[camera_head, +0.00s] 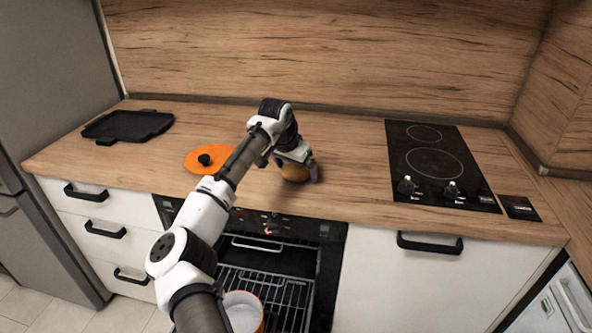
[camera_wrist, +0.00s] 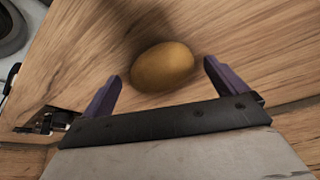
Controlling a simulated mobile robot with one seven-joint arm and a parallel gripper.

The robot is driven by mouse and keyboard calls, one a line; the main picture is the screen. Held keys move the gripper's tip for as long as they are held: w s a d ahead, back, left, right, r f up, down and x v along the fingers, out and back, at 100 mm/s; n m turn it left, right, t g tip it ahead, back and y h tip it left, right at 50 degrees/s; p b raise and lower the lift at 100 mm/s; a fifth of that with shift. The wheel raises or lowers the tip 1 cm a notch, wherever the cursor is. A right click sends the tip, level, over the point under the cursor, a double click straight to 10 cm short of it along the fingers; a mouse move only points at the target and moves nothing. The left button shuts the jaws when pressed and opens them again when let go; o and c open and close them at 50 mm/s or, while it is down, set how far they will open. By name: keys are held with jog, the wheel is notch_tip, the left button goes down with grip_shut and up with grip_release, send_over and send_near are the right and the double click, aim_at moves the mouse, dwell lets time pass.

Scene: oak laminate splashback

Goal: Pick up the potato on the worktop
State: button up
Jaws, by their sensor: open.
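The potato (camera_wrist: 163,68) is a brown-yellow oval lying on the wooden worktop (camera_wrist: 262,55). In the wrist view it sits between and slightly beyond the purple fingertips of my gripper (camera_wrist: 160,76), with a gap on each side. In the head view my gripper (camera_head: 296,172) is low over the middle of the worktop, and the potato (camera_head: 294,173) shows just under it, partly hidden by the wrist and fingers. My gripper is open and holds nothing.
An orange lid (camera_head: 195,165) with a black knob lies left of my arm. A black tray (camera_head: 128,125) is at the back left. A black hob (camera_head: 440,165) is on the right. Below, the oven (camera_head: 270,270) is open, with an orange-rimmed pot (camera_head: 243,312) inside.

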jog(key=shift+f, duration=0.15)
jog(key=c, duration=1.1)
